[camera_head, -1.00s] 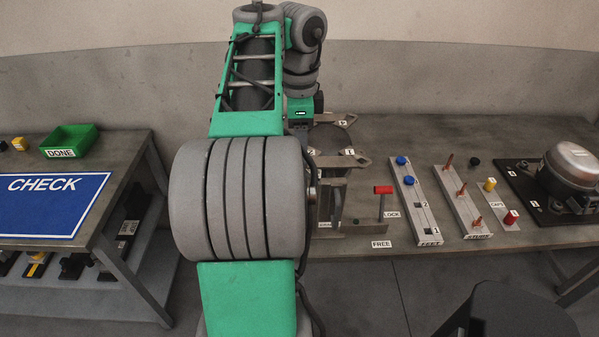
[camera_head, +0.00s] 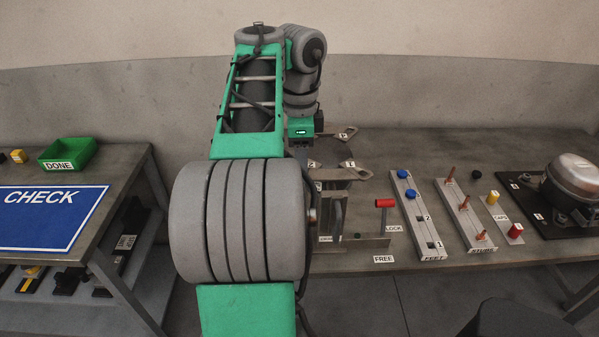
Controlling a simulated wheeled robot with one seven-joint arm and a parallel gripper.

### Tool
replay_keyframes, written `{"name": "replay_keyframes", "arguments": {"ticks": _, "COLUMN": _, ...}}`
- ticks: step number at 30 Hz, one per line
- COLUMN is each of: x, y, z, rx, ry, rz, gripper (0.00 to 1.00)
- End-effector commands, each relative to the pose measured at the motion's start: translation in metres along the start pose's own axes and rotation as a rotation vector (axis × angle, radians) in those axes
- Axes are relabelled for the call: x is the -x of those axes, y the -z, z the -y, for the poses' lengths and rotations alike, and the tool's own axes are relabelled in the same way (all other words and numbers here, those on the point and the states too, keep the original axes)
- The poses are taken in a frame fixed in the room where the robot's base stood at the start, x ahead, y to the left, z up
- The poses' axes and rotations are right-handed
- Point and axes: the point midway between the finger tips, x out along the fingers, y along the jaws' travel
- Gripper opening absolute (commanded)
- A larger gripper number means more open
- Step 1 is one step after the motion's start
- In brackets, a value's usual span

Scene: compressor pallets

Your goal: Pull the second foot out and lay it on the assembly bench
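A FEET rack (camera_head: 427,235) stands on the bench, with slots labelled 1 and 2 at its near end. Two blue round-topped pieces (camera_head: 403,174) sit at its far end. A metal fixture with numbered lugs (camera_head: 345,174) stands left of the rack, partly hidden by my arm. A dark part (camera_head: 336,152) shows among the lugs. I cannot tell where the second foot is. My gripper (camera_head: 298,152) is beyond my arm at the fixture's left side; its fingers are hidden, so its opening and any hold do not show.
A red-topped lever (camera_head: 385,203) stands between LOCK and FREE labels. A rack with copper-coloured pieces (camera_head: 466,212), yellow and red caps (camera_head: 492,198) and a compressor (camera_head: 573,181) stand to the right. A CHECK table (camera_head: 50,208) with a green DONE bin (camera_head: 67,155) is at left.

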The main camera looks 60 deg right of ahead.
Motion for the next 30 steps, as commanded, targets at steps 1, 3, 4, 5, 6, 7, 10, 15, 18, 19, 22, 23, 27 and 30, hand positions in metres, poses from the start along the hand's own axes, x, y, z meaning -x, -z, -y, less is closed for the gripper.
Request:
{"name": "replay_keyframes", "arguments": {"ticks": 1, "x": 0.0001, "y": 0.0000, "z": 0.0000, "rx": 0.000, "ry": 0.000, "rz": 0.000, "gripper": 0.51}}
{"name": "replay_keyframes", "arguments": {"ticks": 3, "x": -0.0002, "y": 0.0000, "z": 0.0000, "rx": 0.000, "ry": 0.000, "rz": 0.000, "gripper": 0.51}}
{"name": "replay_keyframes", "arguments": {"ticks": 4, "x": -0.0004, "y": 0.0000, "z": 0.0000, "rx": 0.000, "ry": 0.000, "rz": 0.000, "gripper": 0.51}}
{"name": "replay_keyframes", "arguments": {"ticks": 5, "x": -0.0002, "y": 0.0000, "z": 0.0000, "rx": 0.000, "ry": 0.000, "rz": 0.000, "gripper": 0.51}}
{"name": "replay_keyframes", "arguments": {"ticks": 6, "x": -0.0001, "y": 0.0000, "z": 0.0000, "rx": 0.000, "ry": 0.000, "rz": 0.000, "gripper": 0.51}}
{"name": "replay_keyframes", "arguments": {"ticks": 7, "x": -0.0001, "y": 0.0000, "z": 0.0000, "rx": 0.000, "ry": 0.000, "rz": 0.000, "gripper": 0.51}}
{"name": "replay_keyframes", "arguments": {"ticks": 10, "x": 0.0000, "y": 0.0000, "z": 0.0000, "rx": 0.000, "ry": 0.000, "rz": 0.000, "gripper": 0.46}}
{"name": "replay_keyframes", "arguments": {"ticks": 15, "x": 0.0000, "y": 0.0000, "z": 0.0000, "rx": 0.000, "ry": 0.000, "rz": 0.000, "gripper": 0.32}}
{"name": "replay_keyframes", "arguments": {"ticks": 18, "x": 0.0001, "y": 0.0000, "z": 0.0000, "rx": 0.000, "ry": 0.000, "rz": 0.000, "gripper": 0.24}}
{"name": "replay_keyframes", "arguments": {"ticks": 19, "x": 0.0001, "y": 0.0000, "z": 0.0000, "rx": 0.000, "ry": 0.000, "rz": 0.000, "gripper": 0.21}}
{"name": "replay_keyframes", "arguments": {"ticks": 22, "x": 0.0001, "y": 0.0000, "z": 0.0000, "rx": 0.000, "ry": 0.000, "rz": 0.000, "gripper": 0.13}}
{"name": "replay_keyframes", "arguments": {"ticks": 23, "x": 0.0001, "y": 0.0000, "z": 0.0000, "rx": 0.000, "ry": 0.000, "rz": 0.000, "gripper": 0.11}}
{"name": "replay_keyframes", "arguments": {"ticks": 27, "x": 0.0001, "y": 0.0000, "z": 0.0001, "rx": 0.000, "ry": 0.000, "rz": 0.000, "gripper": 0.00}}
{"name": "replay_keyframes", "arguments": {"ticks": 30, "x": 0.0001, "y": 0.0000, "z": 0.0001, "rx": 0.000, "ry": 0.000, "rz": 0.000, "gripper": 0.00}}
